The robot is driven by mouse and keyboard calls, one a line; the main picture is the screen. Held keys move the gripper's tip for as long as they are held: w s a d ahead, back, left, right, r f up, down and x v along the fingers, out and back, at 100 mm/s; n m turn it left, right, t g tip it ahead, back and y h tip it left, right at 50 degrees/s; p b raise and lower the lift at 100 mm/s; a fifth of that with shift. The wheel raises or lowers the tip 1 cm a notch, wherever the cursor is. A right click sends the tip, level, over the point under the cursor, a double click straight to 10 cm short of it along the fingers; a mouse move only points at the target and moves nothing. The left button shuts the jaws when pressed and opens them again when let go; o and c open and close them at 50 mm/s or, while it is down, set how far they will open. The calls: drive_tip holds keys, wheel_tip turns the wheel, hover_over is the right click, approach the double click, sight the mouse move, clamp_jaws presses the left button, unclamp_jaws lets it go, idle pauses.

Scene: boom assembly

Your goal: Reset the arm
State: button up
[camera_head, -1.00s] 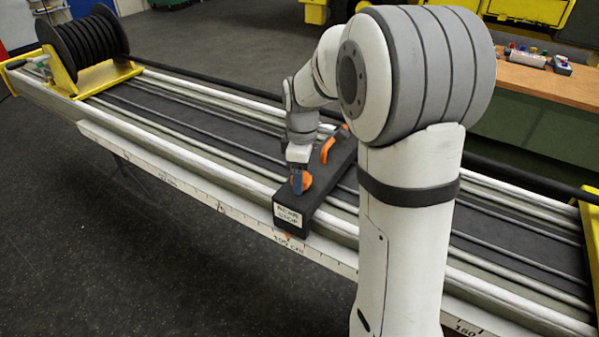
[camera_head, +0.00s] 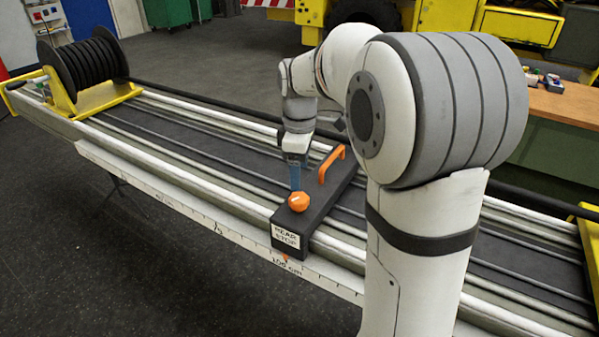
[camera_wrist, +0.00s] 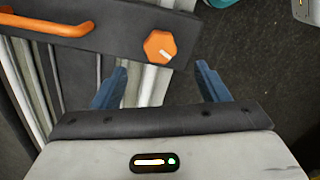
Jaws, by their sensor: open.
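My gripper (camera_head: 296,178) points down just above the orange knob (camera_head: 299,202) of the black rear stop block. In the wrist view its two blue fingers (camera_wrist: 160,85) are spread apart with nothing between them. The orange knob (camera_wrist: 158,46) is ahead of the fingertips, clear of them. The rear stop block (camera_head: 272,222) lies across the rails near the 100 cm mark of the scale, with an orange handle (camera_head: 331,163) on its far part. The handle also shows in the wrist view (camera_wrist: 45,23).
The long rail bed (camera_head: 180,137) with a ruler edge (camera_head: 200,217) runs under the block. A black hose reel (camera_head: 82,70) in a yellow frame stands at its far left end. A wooden workbench (camera_head: 565,105) is at the right. Open dark floor (camera_head: 60,220) lies in front.

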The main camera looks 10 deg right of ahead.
drive_tip(key=shift+s, duration=0.1)
drive_tip(key=s+f+m+t, duration=0.2)
drive_tip(key=s+m, duration=1)
drive_tip(key=s, duration=0.9)
drive_tip(key=shift+s+f+m+t, duration=0.2)
drive_tip(key=shift+f+m+t, duration=0.2)
drive_tip(key=shift+f, duration=0.05)
drive_tip(key=shift+a, duration=0.1)
drive_tip(key=shift+c, duration=0.2)
